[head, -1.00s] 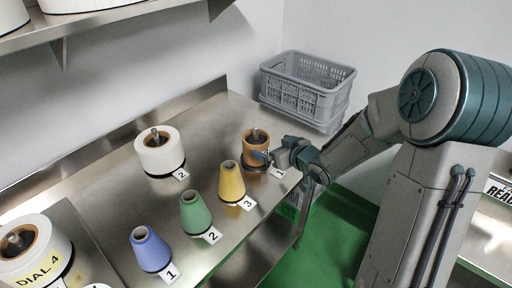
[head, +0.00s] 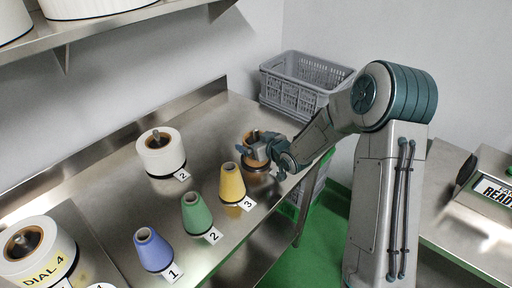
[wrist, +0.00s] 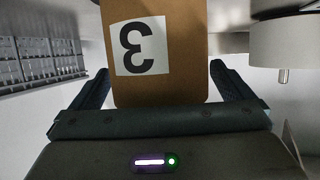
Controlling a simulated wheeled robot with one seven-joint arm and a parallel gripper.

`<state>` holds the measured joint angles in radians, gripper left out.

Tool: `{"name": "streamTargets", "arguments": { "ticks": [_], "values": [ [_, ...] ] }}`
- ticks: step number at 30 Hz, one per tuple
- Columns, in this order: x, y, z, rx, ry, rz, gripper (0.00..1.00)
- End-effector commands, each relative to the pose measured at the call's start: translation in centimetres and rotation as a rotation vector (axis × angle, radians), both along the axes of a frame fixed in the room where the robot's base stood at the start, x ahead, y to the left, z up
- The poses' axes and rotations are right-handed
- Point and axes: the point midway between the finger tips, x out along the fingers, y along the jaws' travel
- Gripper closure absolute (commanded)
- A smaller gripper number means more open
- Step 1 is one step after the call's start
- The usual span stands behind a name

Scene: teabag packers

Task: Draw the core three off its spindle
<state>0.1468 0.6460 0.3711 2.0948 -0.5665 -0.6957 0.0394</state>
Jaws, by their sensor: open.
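The core three (head: 249,138) is a brown cardboard tube standing on its spindle (head: 256,133) near the right end of the steel bench. In the wrist view the core (wrist: 185,75) fills the middle, with a white label marked 3. My gripper (head: 262,150) is at the core from the right and hides part of it in the head view. In the wrist view my gripper (wrist: 160,68) is open, with one finger on each side of the core. Gaps show beside the core, so the fingers look apart from it.
A white roll (head: 161,152) stands on another spindle. Yellow (head: 232,182), green (head: 196,213) and blue (head: 153,250) cones line the front edge. A grey crate (head: 300,88) is behind. A shelf (head: 120,22) overhangs the back. The bench's middle is clear.

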Motion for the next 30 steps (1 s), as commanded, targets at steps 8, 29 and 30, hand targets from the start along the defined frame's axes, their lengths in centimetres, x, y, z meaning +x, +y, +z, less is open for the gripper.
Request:
{"name": "streamTargets", "arguments": {
  "ticks": [8, 29, 30],
  "values": [
    [0.0, 0.0, -0.1, 0.000, 0.000, -0.001, 0.17],
    [0.1, -0.1, 2.1, 0.000, -0.004, -0.002, 0.41],
    [0.1, -0.1, 2.5, -0.001, -0.004, -0.002, 0.41]
  ]
}}
